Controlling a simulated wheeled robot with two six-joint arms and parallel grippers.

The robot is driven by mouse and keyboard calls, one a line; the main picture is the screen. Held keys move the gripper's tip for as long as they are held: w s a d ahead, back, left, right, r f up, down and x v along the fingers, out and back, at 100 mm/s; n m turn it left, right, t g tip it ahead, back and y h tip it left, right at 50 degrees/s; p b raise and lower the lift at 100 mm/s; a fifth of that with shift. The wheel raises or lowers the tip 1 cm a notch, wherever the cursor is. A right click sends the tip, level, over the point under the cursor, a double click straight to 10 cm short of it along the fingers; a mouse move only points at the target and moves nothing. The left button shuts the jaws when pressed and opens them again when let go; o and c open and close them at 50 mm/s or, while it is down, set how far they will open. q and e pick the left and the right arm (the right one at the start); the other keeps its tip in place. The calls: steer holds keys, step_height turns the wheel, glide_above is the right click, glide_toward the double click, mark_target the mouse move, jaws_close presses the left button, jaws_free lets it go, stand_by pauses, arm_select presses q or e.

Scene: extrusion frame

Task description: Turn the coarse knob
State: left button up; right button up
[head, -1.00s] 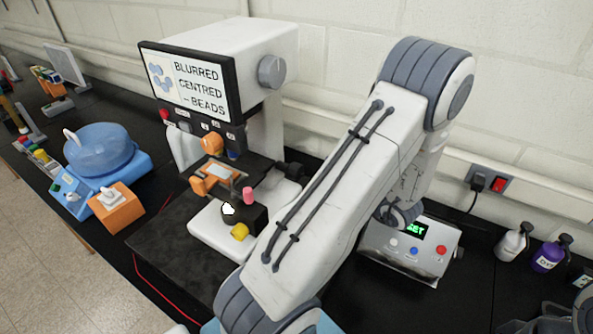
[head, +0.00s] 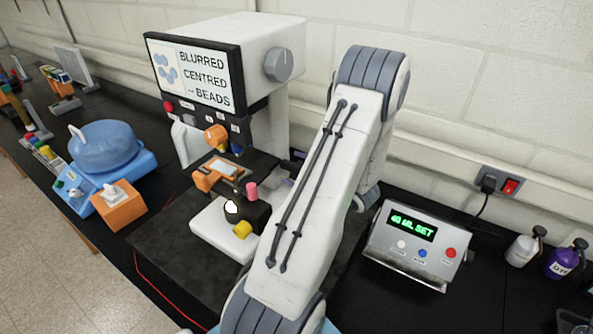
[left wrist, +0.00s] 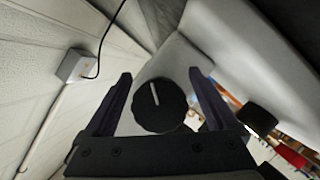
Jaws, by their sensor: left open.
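The coarse knob (left wrist: 160,106) is black and round with a white pointer line, in the middle of the left wrist view. My left gripper (left wrist: 160,74) is open, with one dark finger on each side of the knob. Gaps show between fingers and knob; contact cannot be made out. In the head view my left arm hides the knob and most of the gripper. The white microscope (head: 262,40) has a screen (head: 195,76) reading "BLURRED CENTRED ~ BEADS". An orange slide holder (head: 219,175) is on its stage. My right gripper is not in view.
A grey control box (head: 415,245) showing "40 ML SET" stands right of my arm. White and purple bottles (head: 522,248) stand further right. A blue centrifuge-like device (head: 108,150) and an orange box (head: 119,205) stand left. The wall is close behind the microscope.

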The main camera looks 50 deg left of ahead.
arm_select(q)
steer(key=shift+c, duration=0.3)
steer(key=c, duration=1.3)
steer(key=shift+r+m+p, duration=0.1)
steer(key=shift+m+p, duration=0.4)
steer(key=shift+p, duration=0.25)
steer(key=shift+m+g+h, duration=0.3)
steer(key=shift+m+g, duration=0.1)
steer(key=shift+f, duration=0.2)
steer(key=shift+s, duration=0.1)
steer(key=o, duration=1.4)
steer(key=shift+c, duration=0.2)
